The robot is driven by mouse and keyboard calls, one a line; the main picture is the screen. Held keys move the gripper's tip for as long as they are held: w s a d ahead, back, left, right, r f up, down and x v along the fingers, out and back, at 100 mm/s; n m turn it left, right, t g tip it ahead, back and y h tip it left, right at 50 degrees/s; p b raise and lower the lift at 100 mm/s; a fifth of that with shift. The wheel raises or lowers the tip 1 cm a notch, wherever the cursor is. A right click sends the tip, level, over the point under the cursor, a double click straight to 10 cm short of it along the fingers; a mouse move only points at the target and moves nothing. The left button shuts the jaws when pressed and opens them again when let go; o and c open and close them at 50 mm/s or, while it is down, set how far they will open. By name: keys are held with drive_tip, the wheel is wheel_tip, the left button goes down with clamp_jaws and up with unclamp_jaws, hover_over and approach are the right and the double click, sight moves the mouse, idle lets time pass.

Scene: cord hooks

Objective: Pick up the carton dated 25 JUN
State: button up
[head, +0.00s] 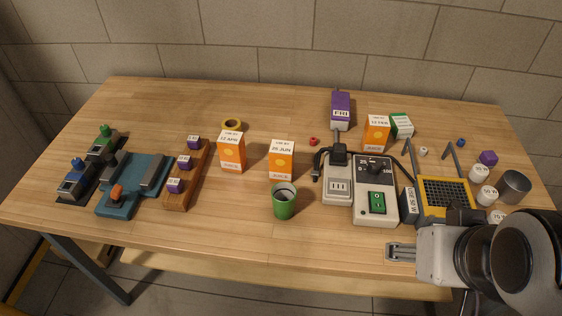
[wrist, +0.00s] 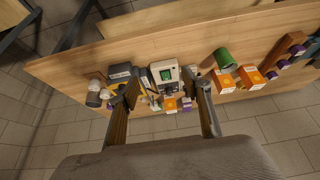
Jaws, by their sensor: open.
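The carton dated 25 JUN (head: 281,161) is orange with a white top and stands upright mid-table, just behind a green cup (head: 284,201). The same carton shows in the wrist view (wrist: 228,83), right of my fingers. A similar orange carton dated 12 APR (head: 232,153) stands to its left. Another orange carton, its label seeming to read 13 FEB (head: 377,133), stands farther back right. My gripper (head: 392,252) is at the table's front edge, right of and well apart from the 25 JUN carton. In the wrist view my gripper (wrist: 160,84) is open, with nothing held between its fingers.
A grey device with a green switch (head: 376,190) and a socket block (head: 340,178) stand between my gripper and the carton. A purple carton marked FRI (head: 341,109) stands behind. A wooden rack (head: 190,175) is at left. The front strip of table is mostly clear.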

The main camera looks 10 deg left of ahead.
drive_tip(key=shift+o, duration=0.7)
drive_tip(key=shift+w, duration=0.1)
drive_tip(key=t+y, duration=0.3)
drive_tip(key=t, duration=0.2)
hover_over(284, 159)
drive_tip(key=s+d, duration=0.2)
drive_tip(key=s, duration=0.4)
wheel_tip(284, 159, down, 6)
drive_tip(key=f, duration=0.2)
drive_tip(key=w+a+f+t+h, duration=0.1)
drive_tip(key=a+f+t+h, duration=0.1)
drive_tip(key=f, duration=0.1)
drive_tip(key=shift+w+a+f, duration=0.1)
drive_tip(key=shift+w+f, duration=0.25)
drive_tip(key=shift+s+a+f+t+h, duration=0.1)
drive_tip(key=shift+f+t+h, duration=0.4)
drive_tip(key=shift+f+h, duration=0.3)
drive_tip(key=shift+f, duration=0.1)
